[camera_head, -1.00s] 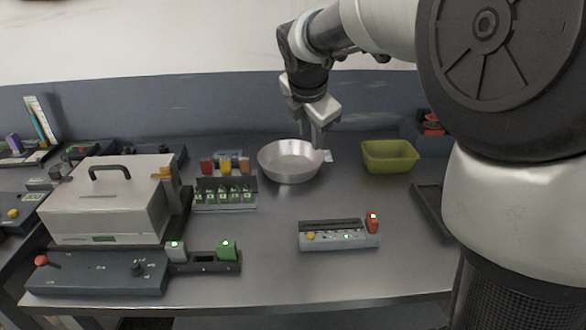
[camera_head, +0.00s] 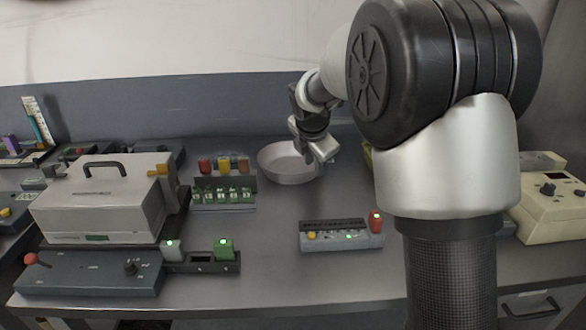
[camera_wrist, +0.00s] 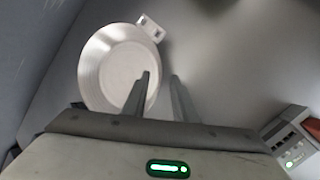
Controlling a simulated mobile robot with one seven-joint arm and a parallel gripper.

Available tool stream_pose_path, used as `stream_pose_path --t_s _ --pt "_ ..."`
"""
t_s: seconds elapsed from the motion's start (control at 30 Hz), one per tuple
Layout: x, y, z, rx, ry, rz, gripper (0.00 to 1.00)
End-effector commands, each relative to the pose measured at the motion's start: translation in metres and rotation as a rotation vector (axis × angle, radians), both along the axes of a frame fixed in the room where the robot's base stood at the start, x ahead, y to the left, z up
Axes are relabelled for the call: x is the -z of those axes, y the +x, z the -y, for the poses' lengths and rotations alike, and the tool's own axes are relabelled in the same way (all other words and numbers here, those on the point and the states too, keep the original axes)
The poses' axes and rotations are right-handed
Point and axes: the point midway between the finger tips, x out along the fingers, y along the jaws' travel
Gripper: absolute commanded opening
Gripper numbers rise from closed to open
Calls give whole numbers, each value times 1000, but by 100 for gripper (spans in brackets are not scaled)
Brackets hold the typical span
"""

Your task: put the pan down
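The silver round pan (camera_head: 284,164) rests on the metal table toward the back, upright. In the wrist view the pan (camera_wrist: 108,75) lies left of my fingers, with its short square handle (camera_wrist: 150,27) at the upper right. My gripper (camera_head: 326,160) is at the pan's right side in the head view and hides the handle there. In the wrist view my gripper (camera_wrist: 161,80) has its two fingers apart with nothing between them. The left finger overlaps the pan's edge in the picture; I cannot tell whether it touches.
A control strip with a red button (camera_head: 342,236) stands in front of the pan. A rack of small green items (camera_head: 222,195) and a white box with a handle (camera_head: 100,200) are to the left. My arm hides most of a yellow-green bin (camera_head: 367,157). A beige device (camera_head: 548,205) is at right.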

Motion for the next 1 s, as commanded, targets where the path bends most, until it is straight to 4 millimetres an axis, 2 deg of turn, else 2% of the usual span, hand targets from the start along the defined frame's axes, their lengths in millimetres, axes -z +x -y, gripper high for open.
stream_pose_path --t_s 0.03,0.2,0.4,0.57,1.0 --pt "13 3 1 0 -1 -3 26" --pt "26 13 3 0 0 0 26" --pt "26 14 3 0 0 0 26" --pt "26 14 3 0 0 0 1" --pt "21 14 3 0 1 4 0"
